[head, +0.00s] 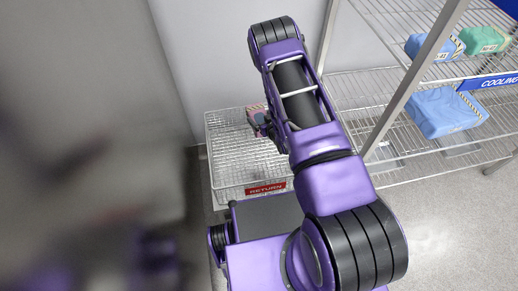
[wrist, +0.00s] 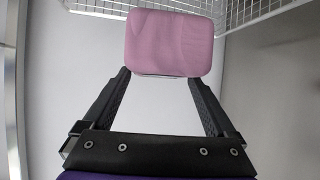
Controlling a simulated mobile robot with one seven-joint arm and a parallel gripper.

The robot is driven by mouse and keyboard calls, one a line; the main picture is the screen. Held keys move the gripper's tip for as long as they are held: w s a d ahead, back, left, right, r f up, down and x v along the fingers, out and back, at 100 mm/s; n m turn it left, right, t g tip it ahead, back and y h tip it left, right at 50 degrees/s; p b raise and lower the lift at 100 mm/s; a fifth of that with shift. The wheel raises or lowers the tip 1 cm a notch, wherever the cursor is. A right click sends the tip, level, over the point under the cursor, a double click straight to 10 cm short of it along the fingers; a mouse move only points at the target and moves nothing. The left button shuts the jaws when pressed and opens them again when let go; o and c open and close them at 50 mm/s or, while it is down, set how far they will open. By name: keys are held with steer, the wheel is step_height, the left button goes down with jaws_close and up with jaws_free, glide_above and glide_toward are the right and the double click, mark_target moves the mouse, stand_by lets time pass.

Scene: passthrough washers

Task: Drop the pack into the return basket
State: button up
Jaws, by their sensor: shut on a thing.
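The pink pack (wrist: 170,42) is held between the two fingers of my gripper (wrist: 159,76) in the wrist view. In the head view a small part of the pack (head: 254,111) shows beside my gripper (head: 264,124), with my arm covering much of that area. The white wire return basket (head: 226,163) carries a red RETURN sign and stands below and around the gripper in this view. Its wire rim also shows at the top of the wrist view (wrist: 247,14). I cannot tell how high the pack is over the basket.
A wire shelf rack (head: 372,100) stands at the right, with blue packs (head: 446,111) and a green pack (head: 484,40) on it and a blue COOLING sign (head: 494,82). A post of the rack rises close to my arm. A blurred grey surface fills the left of the head view.

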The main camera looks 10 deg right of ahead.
steer(key=shift+f+b, duration=1.7)
steer(key=shift+f, duration=1.05)
steer(key=o, duration=1.3)
steer(key=p+v, duration=0.2)
steer(key=v, duration=1.5)
steer(key=shift+s+r+p, duration=0.1)
steer(key=shift+s+p, duration=0.15)
steer(key=shift+p, duration=0.1)
